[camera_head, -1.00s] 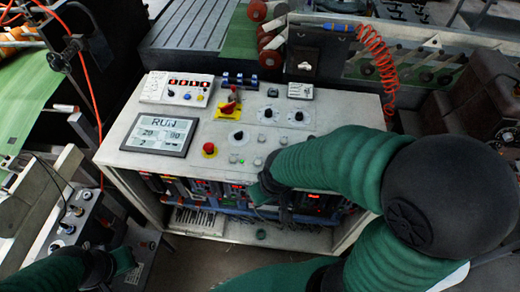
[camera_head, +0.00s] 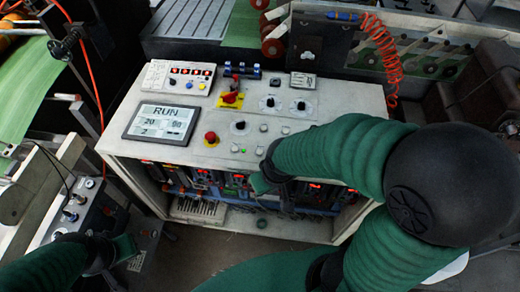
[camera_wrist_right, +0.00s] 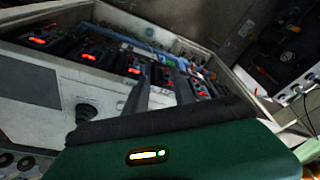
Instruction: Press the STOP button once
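The control console (camera_head: 120,150) stands in front of me in the head view, with a screen (camera_head: 162,121) reading RUN. A red mushroom button (camera_head: 211,139) sits right of the screen. My right gripper (camera_head: 264,180) is at the console's front edge, right of and below the green-lit button. The right wrist view shows its two dark fingers (camera_wrist_right: 160,92) apart with nothing between. My left gripper (camera_head: 122,252) is low at the left, its fingers unclear.
A red-and-yellow switch (camera_head: 231,99) and black knobs (camera_head: 267,103) are on the console top. Lit modules (camera_head: 195,180) fill its open front. A coiled orange hose (camera_head: 381,50) hangs behind on the right. A smaller control box (camera_head: 82,210) stands at the left.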

